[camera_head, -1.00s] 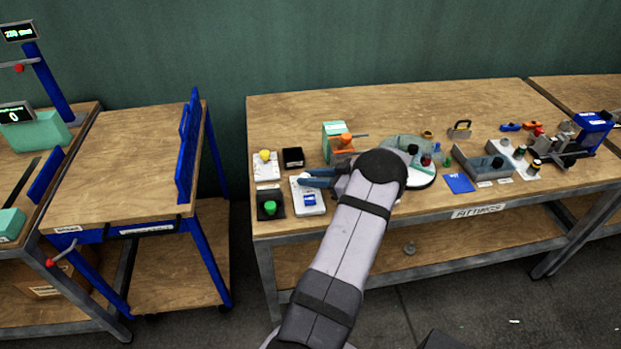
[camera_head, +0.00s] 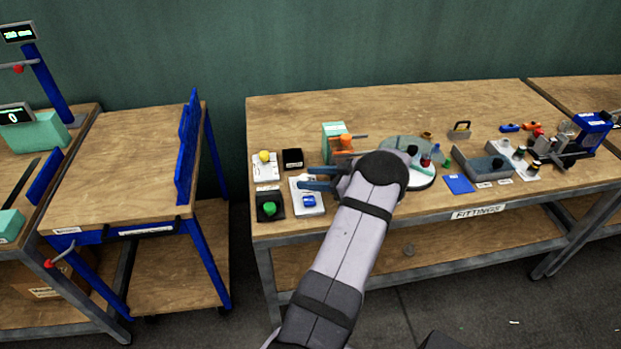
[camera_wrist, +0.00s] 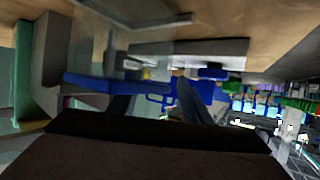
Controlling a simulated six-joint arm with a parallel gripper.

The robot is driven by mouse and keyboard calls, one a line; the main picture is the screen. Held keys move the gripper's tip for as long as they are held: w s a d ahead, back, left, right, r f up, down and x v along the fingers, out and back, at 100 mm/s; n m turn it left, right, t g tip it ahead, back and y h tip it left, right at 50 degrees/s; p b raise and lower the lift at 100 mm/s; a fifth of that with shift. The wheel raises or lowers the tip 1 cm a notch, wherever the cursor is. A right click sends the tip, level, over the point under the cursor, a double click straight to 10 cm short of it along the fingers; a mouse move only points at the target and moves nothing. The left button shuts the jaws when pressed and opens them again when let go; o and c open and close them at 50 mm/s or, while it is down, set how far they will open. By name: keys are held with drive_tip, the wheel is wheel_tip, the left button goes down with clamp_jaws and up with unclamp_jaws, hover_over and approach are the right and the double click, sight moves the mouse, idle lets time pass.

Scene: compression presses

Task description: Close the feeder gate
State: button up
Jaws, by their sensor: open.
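A mint-green box (camera_head: 331,137) with an orange part (camera_head: 346,141) and a thin rod stands near the table's left back. I cannot tell for certain which part is the feeder gate. My gripper (camera_head: 306,178) is just in front of this box, pointing left, with its blue fingers apart and nothing seen between them. It hovers close behind a white block with a blue button (camera_head: 309,202). My wrist hides part of the table beside the orange part.
A green button unit (camera_head: 269,208), a black box (camera_head: 292,158) and a white pad with a yellow knob (camera_head: 265,166) lie left of the gripper. The table's back is clear.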

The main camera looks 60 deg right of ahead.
drive_tip(key=shift+b+v, duration=0.65)
drive_tip(key=shift+v, duration=2.8)
drive_tip(key=shift+w, duration=0.15)
drive_tip(key=shift+w+a+r+m+t+h+b, duration=0.15)
drive_tip(key=shift+w+r+m+t+h+b, duration=0.1)
drive_tip(key=shift+w+m+h+b, duration=0.25)
drive_tip(key=shift+w+a+r+m+t+h+b, duration=0.2)
drive_tip(key=shift+r+m+h+b, duration=0.1)
drive_tip(key=shift+h+b, duration=0.3)
drive_tip(key=shift+w+a+m+h+b, duration=0.2)
drive_tip(key=shift+a+m+h+b, duration=0.2)
drive_tip(key=shift+m+h+b, duration=0.35)
drive_tip(key=shift+s+a+f+m+g+h+b, duration=0.15)
drive_tip(key=shift+a+m+g+h+b, duration=0.15)
drive_tip(key=shift+m+h, duration=0.2)
drive_tip(key=shift+s+a+f+m+g+h+b, duration=0.1)
drive_tip(key=shift+a+m+g+h+b, duration=0.1)
drive_tip(key=shift+a+m+h, duration=0.2)
drive_tip(key=shift+s+a+f+m+g+h+b, duration=0.2)
drive_tip(key=shift+s+a+m+h, duration=0.1)
drive_tip(key=shift+a+h, duration=0.1)
drive_tip(key=shift+s+a+f+m+g+h+b, duration=0.15)
drive_tip(key=shift+a+f+m+h, duration=0.1)
drive_tip(key=shift+a, duration=0.15)
drive_tip(key=shift+x, duration=3.7)
drive_tip(key=shift+r, duration=0.1)
